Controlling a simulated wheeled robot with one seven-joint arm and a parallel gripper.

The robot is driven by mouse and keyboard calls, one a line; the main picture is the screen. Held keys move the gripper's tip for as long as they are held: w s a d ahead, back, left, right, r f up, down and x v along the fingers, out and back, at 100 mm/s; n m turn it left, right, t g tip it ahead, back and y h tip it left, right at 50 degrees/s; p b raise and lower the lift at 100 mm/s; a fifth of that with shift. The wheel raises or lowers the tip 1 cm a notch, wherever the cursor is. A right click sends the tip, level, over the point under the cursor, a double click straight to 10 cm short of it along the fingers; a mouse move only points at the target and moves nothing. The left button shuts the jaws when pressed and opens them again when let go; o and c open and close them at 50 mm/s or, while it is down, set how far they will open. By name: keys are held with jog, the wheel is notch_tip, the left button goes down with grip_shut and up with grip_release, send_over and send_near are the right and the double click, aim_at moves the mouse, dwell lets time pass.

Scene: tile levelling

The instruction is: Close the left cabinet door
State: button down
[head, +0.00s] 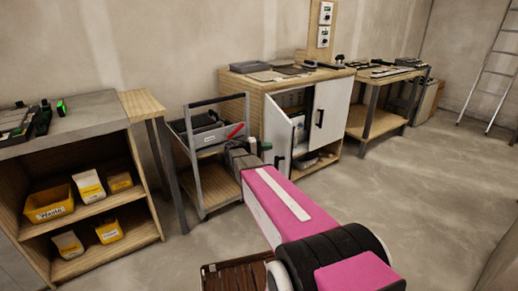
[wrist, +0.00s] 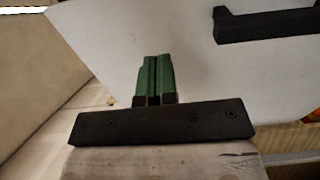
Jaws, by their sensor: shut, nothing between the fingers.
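The wooden cabinet (head: 255,82) stands at the back, centre. Its left door (head: 277,122) is a white panel standing partly open, swung out toward me, with a dark gap between it and the right door (head: 333,105). The right door looks shut and has a black handle (head: 319,118). My gripper (head: 268,152) is in front of the left door, low down. In the wrist view its green fingertips (wrist: 154,76) are together and empty, in front of the white left door (wrist: 120,40). A black handle (wrist: 265,25) shows at upper right. I cannot tell whether the fingertips touch the door.
A grey-framed cart (head: 205,150) with a tool tray stands just left of the cabinet, close to my arm. Wooden shelves with yellow bins (head: 49,203) are at far left. A workbench (head: 380,110) stands right of the cabinet. The floor at right is clear up to a ladder (head: 490,75).

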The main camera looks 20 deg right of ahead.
aim_at(285, 144)
jog(key=shift+s+d, duration=0.1)
jog(key=shift+d, duration=2.9)
jog(key=shift+d, duration=0.15)
